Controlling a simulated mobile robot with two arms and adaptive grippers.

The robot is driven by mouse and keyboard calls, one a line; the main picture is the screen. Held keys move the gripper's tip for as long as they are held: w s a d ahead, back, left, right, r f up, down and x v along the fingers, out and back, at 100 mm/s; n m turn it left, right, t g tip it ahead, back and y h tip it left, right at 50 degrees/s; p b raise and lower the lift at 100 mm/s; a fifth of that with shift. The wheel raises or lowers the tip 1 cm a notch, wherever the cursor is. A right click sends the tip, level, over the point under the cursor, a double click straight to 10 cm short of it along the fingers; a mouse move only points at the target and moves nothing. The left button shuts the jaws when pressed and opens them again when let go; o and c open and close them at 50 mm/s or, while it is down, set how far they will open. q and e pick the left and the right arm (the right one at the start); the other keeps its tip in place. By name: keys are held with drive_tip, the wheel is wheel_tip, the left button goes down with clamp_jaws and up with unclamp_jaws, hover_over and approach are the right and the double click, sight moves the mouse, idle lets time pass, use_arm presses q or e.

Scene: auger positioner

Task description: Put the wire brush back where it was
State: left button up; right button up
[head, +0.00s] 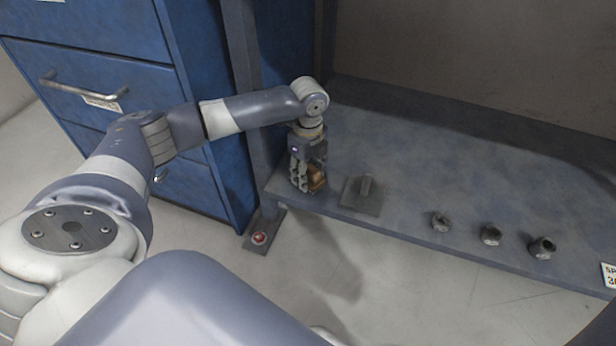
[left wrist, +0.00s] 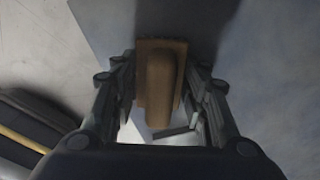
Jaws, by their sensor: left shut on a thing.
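The wire brush (left wrist: 158,85), brown with a raised rounded handle, is between the fingers of my left gripper (left wrist: 162,110) in the left wrist view. In the head view my left gripper (head: 308,186) points down at the near left corner of the grey bench, shut on the brush (head: 318,181), of which only a small brown part shows. I cannot tell whether the brush touches the bench top. My right gripper is not in view.
On the grey bench (head: 430,170), a flat grey plate with an upright stub (head: 363,194) lies just right of my left gripper. A blue drawer cabinet (head: 95,75) and a grey post (head: 245,90) are at the left.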

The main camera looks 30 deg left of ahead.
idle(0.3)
use_arm(q)
drive_tip(key=o, duration=1)
drive_tip(key=shift+f, duration=0.1)
